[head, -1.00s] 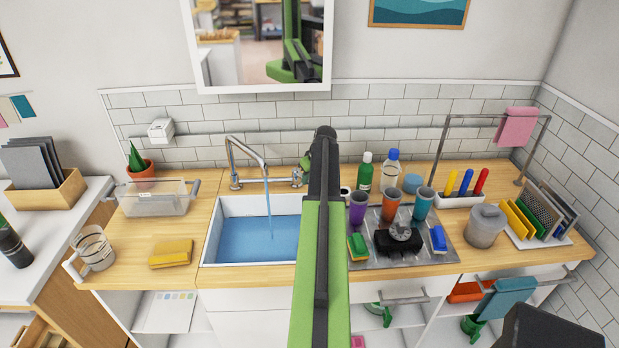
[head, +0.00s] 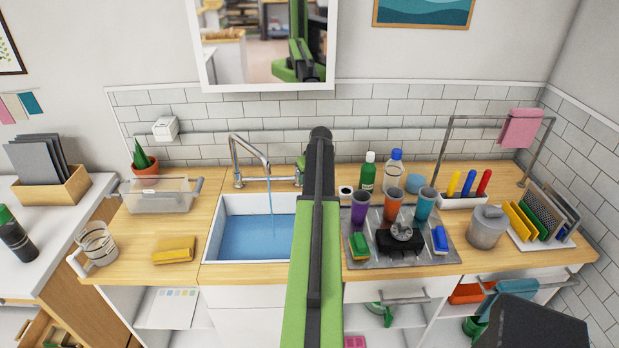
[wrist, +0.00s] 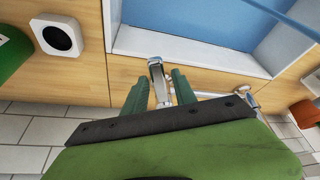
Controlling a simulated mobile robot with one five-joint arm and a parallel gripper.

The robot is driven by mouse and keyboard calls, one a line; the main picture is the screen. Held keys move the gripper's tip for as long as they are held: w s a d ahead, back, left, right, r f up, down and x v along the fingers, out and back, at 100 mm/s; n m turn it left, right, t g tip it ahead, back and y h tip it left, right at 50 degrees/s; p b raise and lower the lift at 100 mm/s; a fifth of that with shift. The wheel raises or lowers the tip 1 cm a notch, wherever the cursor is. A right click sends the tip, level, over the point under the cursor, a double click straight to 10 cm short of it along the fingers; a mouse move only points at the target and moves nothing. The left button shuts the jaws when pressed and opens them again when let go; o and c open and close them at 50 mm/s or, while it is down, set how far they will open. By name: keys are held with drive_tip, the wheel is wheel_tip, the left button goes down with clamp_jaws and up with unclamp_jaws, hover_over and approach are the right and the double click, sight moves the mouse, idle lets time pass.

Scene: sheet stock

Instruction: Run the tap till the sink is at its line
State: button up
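The sink (head: 211,235) is a white basin in the wooden counter, with blue water (head: 250,238) in it. The tap (head: 238,160) is chrome, and a thin stream (head: 271,210) falls from its spout. I cannot make out a fill line; my arm covers the sink's right side. My gripper (wrist: 160,76) is at the tap's lever (wrist: 157,76), which stands between its two green fingers. Narrow gaps seem to show on both sides, so it looks open around the lever. In the head view only a bit of the gripper (head: 301,163) shows beside my arm.
Right of the sink, a drainer tray (head: 360,257) holds several cups; a green bottle (head: 367,172) and a clear bottle (head: 393,170) stand behind. A white piece with a dark round centre (wrist: 60,36) is near the gripper.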

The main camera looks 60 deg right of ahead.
drive_tip(key=shift+o, duration=0.5)
drive_tip(key=shift+s+d, duration=0.15)
drive_tip(key=shift+s, duration=0.05)
drive_tip(key=shift+r, duration=0.2)
drive_tip(key=p+v, duration=1.6)
drive_tip(key=v, duration=0.1)
drive_tip(key=shift+s, duration=0.1)
